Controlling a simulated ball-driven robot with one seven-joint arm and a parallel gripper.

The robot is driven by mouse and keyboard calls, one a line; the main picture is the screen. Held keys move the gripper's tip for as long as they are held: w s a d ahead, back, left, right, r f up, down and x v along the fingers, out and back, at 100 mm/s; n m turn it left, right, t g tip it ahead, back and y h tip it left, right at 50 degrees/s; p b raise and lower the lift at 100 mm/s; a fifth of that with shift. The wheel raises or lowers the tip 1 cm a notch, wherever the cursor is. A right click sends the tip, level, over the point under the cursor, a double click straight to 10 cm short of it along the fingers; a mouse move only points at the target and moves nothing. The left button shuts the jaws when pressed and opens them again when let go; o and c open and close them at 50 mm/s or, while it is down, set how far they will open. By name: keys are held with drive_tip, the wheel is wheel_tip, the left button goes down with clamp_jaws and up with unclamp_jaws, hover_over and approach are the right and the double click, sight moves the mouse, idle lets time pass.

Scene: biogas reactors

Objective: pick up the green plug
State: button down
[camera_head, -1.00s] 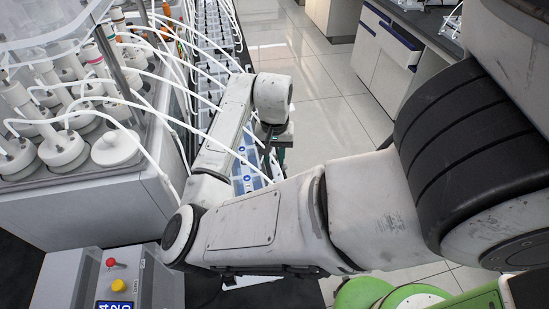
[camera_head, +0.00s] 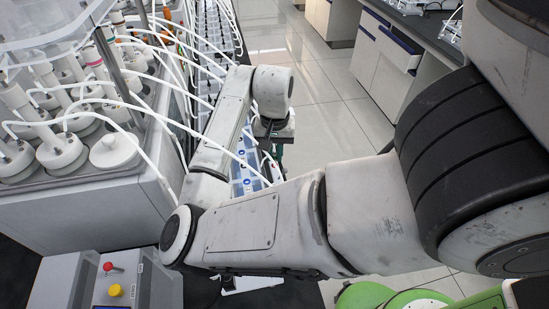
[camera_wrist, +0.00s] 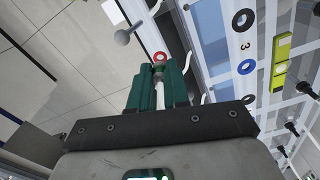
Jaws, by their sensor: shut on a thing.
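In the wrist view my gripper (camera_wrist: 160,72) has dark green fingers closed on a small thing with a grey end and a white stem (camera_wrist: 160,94). A red ring with a pale centre (camera_wrist: 160,57) shows right at the fingertips; I cannot tell whether it belongs to the held thing. The fingers hide most of it, and no green colour shows on it apart from the fingers. A yellow-green piece (camera_wrist: 283,47) is on the clear panel at right, apart from my gripper. In the head view my wrist hides most of my gripper and the held thing.
The panel beside my gripper carries a blue ring (camera_wrist: 246,67), black rings and dark knobs. In the head view, a reactor tank (camera_head: 75,150) with white tubes stands at left, a control box (camera_head: 125,285) at lower left. Pale floor (camera_head: 325,120) lies open behind my wrist.

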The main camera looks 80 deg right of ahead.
drive_tip(key=s+a+r+p, duration=0.1)
drive_tip(key=s+a+r, duration=0.5)
drive_tip(key=s+r, duration=0.4)
drive_tip(key=s, duration=0.2)
drive_tip(key=shift+s+r, duration=0.25)
drive_tip(key=shift+s, duration=0.05)
drive_tip(key=shift+r+p, duration=1.6)
drive_tip(key=shift+p, duration=0.4)
drive_tip(key=shift+r+p, duration=0.45)
drive_tip(key=shift+r, duration=0.2)
